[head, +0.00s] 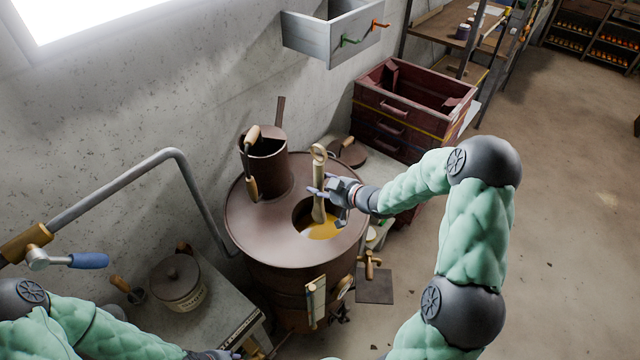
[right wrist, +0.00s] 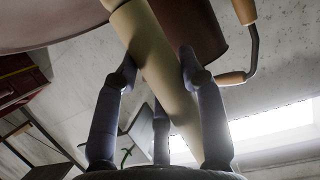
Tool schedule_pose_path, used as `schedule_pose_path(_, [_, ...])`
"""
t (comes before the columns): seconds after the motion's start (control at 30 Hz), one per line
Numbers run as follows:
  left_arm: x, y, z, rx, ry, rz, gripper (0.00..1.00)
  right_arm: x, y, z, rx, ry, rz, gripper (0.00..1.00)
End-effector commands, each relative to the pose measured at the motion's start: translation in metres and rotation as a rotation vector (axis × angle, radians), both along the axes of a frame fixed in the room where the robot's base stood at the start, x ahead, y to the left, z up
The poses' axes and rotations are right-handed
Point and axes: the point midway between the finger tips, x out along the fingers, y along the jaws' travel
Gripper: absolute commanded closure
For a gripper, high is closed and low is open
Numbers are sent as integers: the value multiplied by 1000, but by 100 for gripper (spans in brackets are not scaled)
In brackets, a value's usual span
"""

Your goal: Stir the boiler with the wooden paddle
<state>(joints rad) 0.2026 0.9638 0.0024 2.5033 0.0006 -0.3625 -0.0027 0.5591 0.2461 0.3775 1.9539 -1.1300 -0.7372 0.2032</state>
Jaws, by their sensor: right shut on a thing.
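The boiler (head: 255,214) is a brown round drum against the wall, with a round opening in its top showing yellow liquid (head: 325,231). The pale wooden paddle (head: 319,170) stands nearly upright in that opening, its ringed end up and its lower end at the liquid; how deep it goes is unclear. My right gripper (head: 328,192) is shut on the paddle's shaft above the opening. In the right wrist view the fingers (right wrist: 158,64) sit on both sides of the pale shaft (right wrist: 152,55). My left gripper (head: 222,354) barely shows at the bottom edge; its fingers are mostly hidden.
A brown pot (head: 264,160) with wooden handles stands on the boiler top, left of the opening. A bent grey pipe (head: 115,184) runs at left. A lidded pot (head: 178,284) sits on a low table. Red crates (head: 405,118) stand behind; floor at right is clear.

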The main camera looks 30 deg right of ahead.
Motion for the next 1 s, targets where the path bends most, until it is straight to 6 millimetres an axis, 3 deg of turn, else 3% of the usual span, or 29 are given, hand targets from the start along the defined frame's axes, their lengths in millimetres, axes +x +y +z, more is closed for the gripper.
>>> schedule_pose_path(1.0, [0,0,-70,0,0,0,60,0,0,-88,1,-2,0,100])
